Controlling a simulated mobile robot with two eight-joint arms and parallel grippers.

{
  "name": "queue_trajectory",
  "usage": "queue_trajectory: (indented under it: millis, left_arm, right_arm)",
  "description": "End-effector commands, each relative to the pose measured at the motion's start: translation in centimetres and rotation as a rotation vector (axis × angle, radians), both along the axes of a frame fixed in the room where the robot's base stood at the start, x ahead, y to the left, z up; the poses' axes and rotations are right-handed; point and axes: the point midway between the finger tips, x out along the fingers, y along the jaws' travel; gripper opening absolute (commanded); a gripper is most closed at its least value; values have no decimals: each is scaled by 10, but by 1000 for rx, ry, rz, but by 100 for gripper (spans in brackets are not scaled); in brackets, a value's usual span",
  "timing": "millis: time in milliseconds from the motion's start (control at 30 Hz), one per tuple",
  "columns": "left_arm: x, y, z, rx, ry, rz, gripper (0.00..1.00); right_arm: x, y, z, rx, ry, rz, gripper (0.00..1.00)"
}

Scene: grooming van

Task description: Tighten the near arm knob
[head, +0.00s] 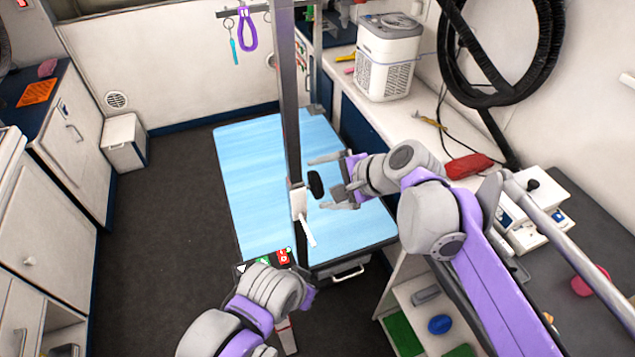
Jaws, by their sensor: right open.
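The near arm knob is a black, rounded knob (316,184) beside the white clamp (299,203) on the dark upright post (291,110), above the blue grooming table (250,170). A white lever sticks out below the clamp. My right gripper (319,182) comes in from the right with its two fingers spread. In this view the knob shows between the fingertips, with one finger on its far side and one on its near side. I cannot tell whether they touch it. My left arm is low in front of the table; its fingers cannot be made out.
A control panel with red and green buttons (283,257) is at the table's near edge. A purple loop (247,28) hangs at the back. A white appliance (387,57) and a red pouch (468,166) are on the right counter. The floor at left is clear.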

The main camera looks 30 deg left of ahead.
Motion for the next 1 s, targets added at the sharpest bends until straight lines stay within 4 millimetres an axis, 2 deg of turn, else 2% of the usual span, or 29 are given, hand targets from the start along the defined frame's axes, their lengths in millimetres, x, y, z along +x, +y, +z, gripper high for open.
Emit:
queue_trajectory:
  millis: [200, 400, 600, 1000]
  left_arm:
    - [0, 0, 1, 0, -1, 0, 0]
    - [0, 0, 2, 0, -1, 0, 0]
    - [0, 0, 2, 0, -1, 0, 0]
    - [0, 0, 2, 0, -1, 0, 0]
  right_arm:
    - [-5, -35, 31, -1, 0, -3, 100]
    - [-9, -56, 50, -1, 0, -2, 100]
    - [-10, -62, 56, 0, 0, -1, 100]
    - [-10, -62, 55, 0, -1, -1, 100]
